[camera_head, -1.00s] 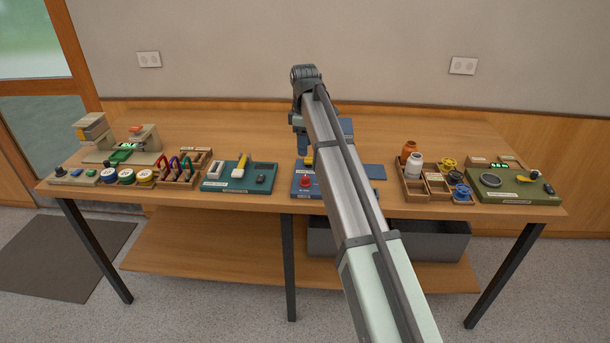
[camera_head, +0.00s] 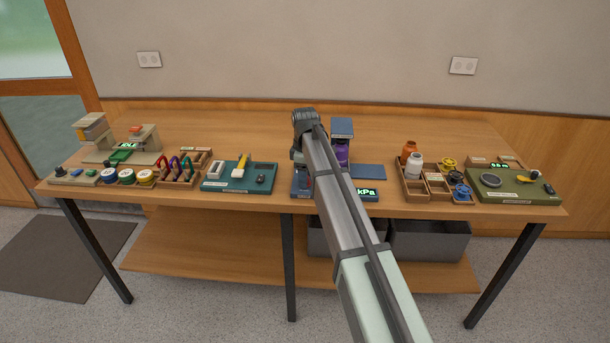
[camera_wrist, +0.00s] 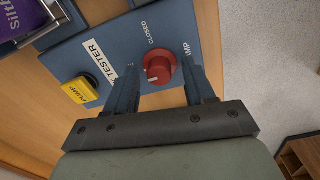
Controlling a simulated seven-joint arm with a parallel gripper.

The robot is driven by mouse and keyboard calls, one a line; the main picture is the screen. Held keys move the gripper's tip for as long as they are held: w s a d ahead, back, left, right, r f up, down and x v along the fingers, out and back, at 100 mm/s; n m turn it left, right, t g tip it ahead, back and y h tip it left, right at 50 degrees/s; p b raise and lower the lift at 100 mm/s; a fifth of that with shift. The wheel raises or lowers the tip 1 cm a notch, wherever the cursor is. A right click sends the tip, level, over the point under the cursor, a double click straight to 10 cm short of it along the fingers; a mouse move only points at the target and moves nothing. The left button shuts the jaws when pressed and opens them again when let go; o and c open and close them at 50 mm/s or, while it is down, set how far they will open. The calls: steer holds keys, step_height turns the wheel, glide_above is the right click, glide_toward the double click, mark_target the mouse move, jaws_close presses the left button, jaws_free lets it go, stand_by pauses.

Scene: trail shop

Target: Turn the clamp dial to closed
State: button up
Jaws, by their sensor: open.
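The red clamp dial (camera_wrist: 160,70) sits on the blue tester panel (camera_wrist: 124,40) in the wrist view. Its white mark is at its lower left, and the "CLOSED" label is above it, so the mark does not point at that label. My gripper (camera_wrist: 163,72) is open, with one finger on each side of the dial. I cannot tell whether either finger touches it. In the head view my arm hides the dial and the gripper; part of the tester shows with a green "kPa" display (camera_head: 366,192).
A yellow pump button (camera_wrist: 80,92) stands left of the gripper. A purple packet (camera_head: 342,152) is at the tester's back. A teal board (camera_head: 262,172) lies to the left and a wooden compartment tray (camera_head: 412,191) to the right. Table space behind is clear.

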steer(key=shift+c, duration=0.4)
jaws_close()
